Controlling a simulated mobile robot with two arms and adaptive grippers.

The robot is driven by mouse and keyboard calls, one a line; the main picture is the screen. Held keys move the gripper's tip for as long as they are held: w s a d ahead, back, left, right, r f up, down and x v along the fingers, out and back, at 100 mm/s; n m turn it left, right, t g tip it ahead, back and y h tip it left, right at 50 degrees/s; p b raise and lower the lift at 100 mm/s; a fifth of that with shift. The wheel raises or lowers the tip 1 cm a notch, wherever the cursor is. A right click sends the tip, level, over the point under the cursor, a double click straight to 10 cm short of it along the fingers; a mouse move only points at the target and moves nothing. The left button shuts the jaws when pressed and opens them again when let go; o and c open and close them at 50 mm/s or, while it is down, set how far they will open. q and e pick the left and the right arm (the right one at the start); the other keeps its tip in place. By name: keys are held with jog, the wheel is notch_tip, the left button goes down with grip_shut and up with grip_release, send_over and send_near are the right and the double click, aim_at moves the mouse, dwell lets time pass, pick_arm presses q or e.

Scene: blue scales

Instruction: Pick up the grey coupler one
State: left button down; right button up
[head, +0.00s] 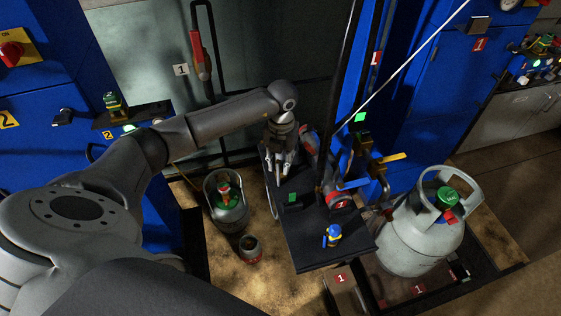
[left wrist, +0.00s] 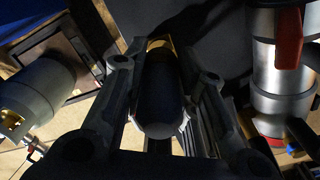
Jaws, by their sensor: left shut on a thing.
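My left gripper (head: 281,168) points down beside the blue post, above the far end of the black scale platform (head: 308,252). In the left wrist view, its fingers (left wrist: 166,74) are closed on both sides of a dark, round-ended cylinder with a brass-coloured end, which I take to be the grey coupler one (left wrist: 160,105). It is poorly lit, so its grey is hard to tell. In the head view the gripper mostly hides it. My right gripper is not in view.
A large grey gas cylinder (head: 423,238) stands right of the platform, a smaller one (head: 228,211) left of it. A small pot (head: 250,249) is on the floor. A blue and yellow fitting (head: 332,236) stands on the platform. A red-handled valve (left wrist: 288,40) is close at right.

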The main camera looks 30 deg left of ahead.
pick_arm(q)
notch_tip(320, 180, up, 3)
jog(key=shift+f, duration=0.2)
jog(key=s+d+r+b, duration=0.2)
jog(key=s+d+r, duration=0.5)
jog(key=s+r, duration=0.4)
notch_tip(320, 180, up, 9)
jog(key=s+p, duration=0.1)
jog(key=p, duration=0.6)
jog(key=shift+d+f, duration=0.15)
jog(key=shift+d, duration=0.05)
